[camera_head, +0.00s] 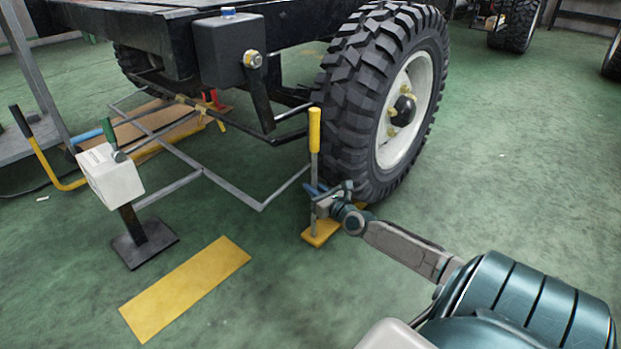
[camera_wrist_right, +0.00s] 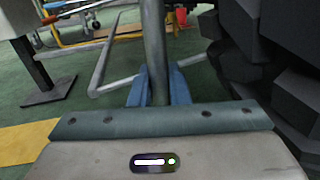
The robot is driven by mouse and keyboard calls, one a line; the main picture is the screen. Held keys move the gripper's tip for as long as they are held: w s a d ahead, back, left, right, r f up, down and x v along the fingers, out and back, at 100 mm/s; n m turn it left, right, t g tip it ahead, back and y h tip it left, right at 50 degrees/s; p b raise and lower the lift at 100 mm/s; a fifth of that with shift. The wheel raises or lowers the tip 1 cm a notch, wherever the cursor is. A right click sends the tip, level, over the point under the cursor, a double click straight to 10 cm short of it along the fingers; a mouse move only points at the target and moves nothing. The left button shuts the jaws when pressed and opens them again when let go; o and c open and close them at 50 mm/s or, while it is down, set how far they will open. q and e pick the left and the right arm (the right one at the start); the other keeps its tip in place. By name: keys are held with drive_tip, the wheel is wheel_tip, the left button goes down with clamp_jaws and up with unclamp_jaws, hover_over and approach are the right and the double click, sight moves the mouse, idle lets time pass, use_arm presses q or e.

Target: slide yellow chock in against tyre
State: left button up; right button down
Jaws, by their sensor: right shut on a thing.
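The yellow chock (camera_head: 318,234) lies on the green floor beside the foot of the big black tyre (camera_head: 365,100). Its upright grey rod with a yellow handle (camera_head: 314,130) rises from it. My right gripper (camera_head: 318,190) is shut on the rod, low down between handle and base. In the right wrist view the rod (camera_wrist_right: 154,50) stands between the blue fingertips (camera_wrist_right: 158,88), and the tyre (camera_wrist_right: 275,60) is close on the right. The arm hides part of the chock, so I cannot tell whether it touches the tyre. My left gripper is not in view.
A yellow floor strip (camera_head: 186,288) lies at the front left. A white box on a black stand (camera_head: 112,175) is left of it. A grey tube frame (camera_head: 245,200) lies between stand and tyre. The chassis (camera_head: 150,20) overhangs behind. Floor right of the tyre is clear.

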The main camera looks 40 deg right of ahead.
drive_tip(key=shift+d, duration=0.25)
drive_tip(key=c, duration=1.3)
unclamp_jaws()
drive_tip(key=s+a+p, duration=0.1)
drive_tip(key=s+p, duration=0.3)
drive_tip(key=s, duration=0.6)
drive_tip(key=shift+s+a, duration=0.15)
drive_tip(key=shift+s, duration=0.2)
